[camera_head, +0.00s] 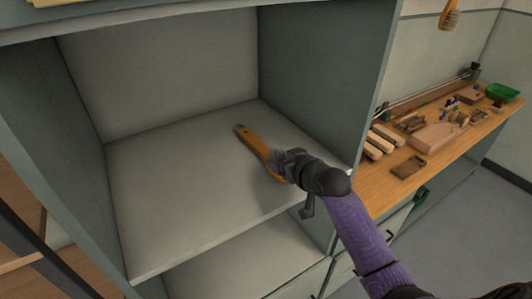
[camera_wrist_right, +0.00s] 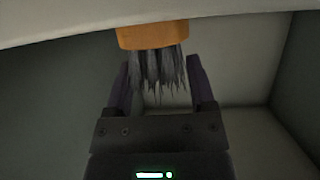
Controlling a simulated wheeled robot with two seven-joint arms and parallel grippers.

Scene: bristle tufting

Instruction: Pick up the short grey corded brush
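A brush (camera_head: 257,147) with an orange-brown wooden handle lies on the shelf board of the grey cabinet (camera_head: 175,190). Its handle end, with a small dark part, points to the back left. In the right wrist view the brush's orange head (camera_wrist_right: 155,35) and grey bristles (camera_wrist_right: 158,70) show, with the bristles in front of and between my fingers. My right gripper (camera_head: 279,162) is at the near end of the brush and covers the bristles in the head view. Its fingers (camera_wrist_right: 162,80) stand apart on both sides of the bristles. My left gripper is not in view.
The cabinet's side walls and back enclose the shelf; its right wall (camera_head: 320,90) is close to my right arm. Free shelf lies left of the brush. A wooden bench (camera_head: 440,165) with blocks and a green tray (camera_head: 502,93) stands right. Another brush (camera_head: 449,18) hangs on the wall.

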